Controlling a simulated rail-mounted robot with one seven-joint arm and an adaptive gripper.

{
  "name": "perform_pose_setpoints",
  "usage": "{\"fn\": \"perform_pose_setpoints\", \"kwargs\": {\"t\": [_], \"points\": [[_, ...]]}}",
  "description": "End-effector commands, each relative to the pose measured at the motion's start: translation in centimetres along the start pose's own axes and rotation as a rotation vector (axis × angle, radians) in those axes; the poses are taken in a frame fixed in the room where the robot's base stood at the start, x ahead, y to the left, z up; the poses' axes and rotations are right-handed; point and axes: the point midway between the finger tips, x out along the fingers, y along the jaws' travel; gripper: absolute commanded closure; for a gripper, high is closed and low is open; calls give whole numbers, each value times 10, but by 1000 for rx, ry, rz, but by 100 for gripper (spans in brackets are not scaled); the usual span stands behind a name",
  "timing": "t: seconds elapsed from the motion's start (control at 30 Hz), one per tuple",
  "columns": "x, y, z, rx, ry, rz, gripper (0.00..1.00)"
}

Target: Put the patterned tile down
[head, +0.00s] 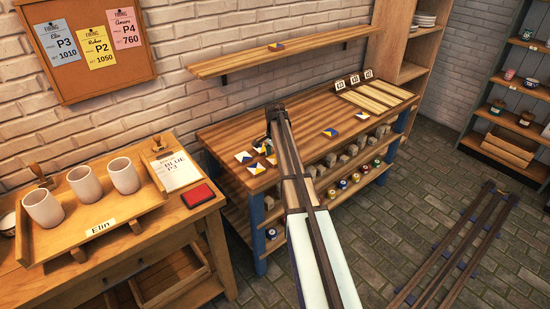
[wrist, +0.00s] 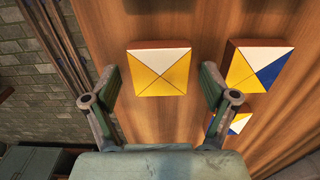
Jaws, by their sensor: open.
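In the wrist view a square patterned tile (wrist: 158,72), with a white triangle and yellow triangles, lies face up on the wooden table. My gripper (wrist: 160,76) is open above it, one finger on each side, with a visible gap between each finger and the tile. Nothing is held. A second tile (wrist: 253,66) in yellow, white and blue lies to the right, and a third tile (wrist: 240,123) is partly hidden by the right finger. In the head view my arm covers much of the gripper area; a tile (head: 243,157) lies just left of it.
The wooden workbench (head: 225,133) carries another tile (head: 330,132) and a slatted board (head: 376,97) at the right. A wall shelf (head: 240,62) above holds one tile (head: 277,47). A side table at left bears a tray with cups (head: 124,175) and a red pad (head: 194,195).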

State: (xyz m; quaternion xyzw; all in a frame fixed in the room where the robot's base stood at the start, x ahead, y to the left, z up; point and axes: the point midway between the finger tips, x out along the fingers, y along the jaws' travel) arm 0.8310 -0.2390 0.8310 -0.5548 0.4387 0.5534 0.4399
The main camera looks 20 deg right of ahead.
Motion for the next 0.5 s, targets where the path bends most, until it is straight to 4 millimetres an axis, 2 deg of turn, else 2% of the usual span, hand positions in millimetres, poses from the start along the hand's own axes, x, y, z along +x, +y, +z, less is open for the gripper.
{"fn": "perform_pose_setpoints", "kwargs": {"t": [0.27,0.5], "points": [[-13,0,0,0,0,-1,15],[-55,-1,0,0,1,-2,15]]}}
